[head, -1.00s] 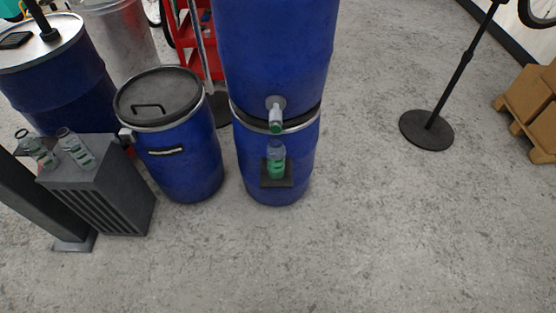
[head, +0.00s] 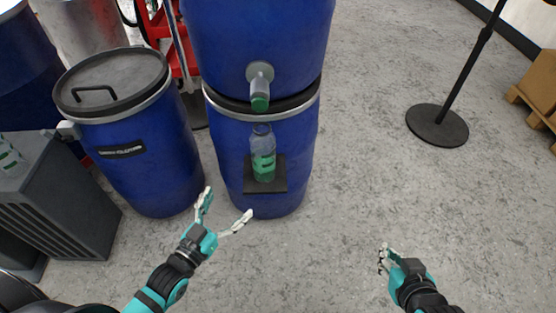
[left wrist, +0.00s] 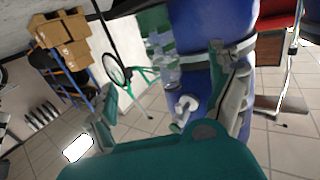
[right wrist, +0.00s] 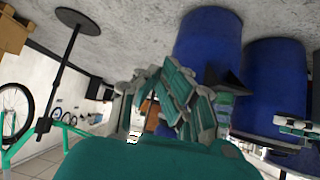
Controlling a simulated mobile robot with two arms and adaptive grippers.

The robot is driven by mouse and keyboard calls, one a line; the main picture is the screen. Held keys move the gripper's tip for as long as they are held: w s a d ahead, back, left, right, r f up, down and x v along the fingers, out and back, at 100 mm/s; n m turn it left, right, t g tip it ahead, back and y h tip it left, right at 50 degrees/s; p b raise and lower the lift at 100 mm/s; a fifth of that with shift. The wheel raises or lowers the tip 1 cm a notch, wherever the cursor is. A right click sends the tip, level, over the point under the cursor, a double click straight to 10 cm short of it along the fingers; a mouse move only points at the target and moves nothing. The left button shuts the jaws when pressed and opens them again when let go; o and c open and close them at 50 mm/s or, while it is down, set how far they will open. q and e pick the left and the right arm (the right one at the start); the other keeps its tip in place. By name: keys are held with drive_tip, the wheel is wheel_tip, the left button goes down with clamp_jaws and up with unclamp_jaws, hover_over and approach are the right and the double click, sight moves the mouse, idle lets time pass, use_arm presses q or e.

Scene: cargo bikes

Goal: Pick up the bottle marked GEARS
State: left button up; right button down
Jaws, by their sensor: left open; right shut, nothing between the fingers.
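A clear bottle with a green label (head: 262,155) stands upright on a small dark shelf (head: 265,187) on the front of the lower blue barrel, under a green-tipped tap. The label's lettering is too small to read. My left gripper (head: 226,207) is open and empty, below and left of the shelf, apart from the bottle. The bottle also shows beyond the open fingers in the left wrist view (left wrist: 166,70). My right gripper (head: 385,257) is shut and empty at the lower right, well away from the bottle. Another clear bottle with green marking (head: 10,160) stands at the left edge.
The tap (head: 260,85) juts from the upper blue barrel (head: 215,40) just above the bottle. A lidded blue barrel (head: 140,170) and a grey ribbed box (head: 60,220) stand to the left. A black stand base (head: 437,125) is at right. The floor between is clear.

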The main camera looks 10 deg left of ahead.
use_arm(q)
drive_tip(key=w+r, duration=0.1)
drive_tip(key=b, duration=0.2)
approach(257, 162)
drive_tip(key=d+x, duration=0.1)
drive_tip(key=x, duration=0.2)
drive_tip(key=b+x, duration=0.1)
drive_tip(key=x, duration=0.3)
drive_tip(key=shift+w+a+f, duration=0.1)
drive_tip(key=shift+w, duration=0.55)
drive_tip(key=b+x, duration=0.2)
drive_tip(key=x, duration=0.2)
drive_tip(key=shift+w+a, duration=0.1)
drive_tip(key=shift+a, duration=0.1)
drive_tip(key=shift+w+d, duration=0.1)
drive_tip(key=shift+w, duration=0.25)
drive_tip(key=shift+r, duration=0.2)
use_arm(e)
drive_tip(key=w+a+r+t+y, duration=0.1)
drive_tip(key=r+t+y, duration=0.1)
drive_tip(key=r+t, duration=0.5)
drive_tip(key=w+a+r+t+y, duration=0.2)
drive_tip(key=r+t, duration=0.5)
drive_tip(key=r, duration=0.7)
drive_tip(key=shift+a+r+y, duration=0.25)
drive_tip(key=shift+a+y, duration=0.05)
use_arm(q)
drive_tip(key=shift+c, duration=0.2)
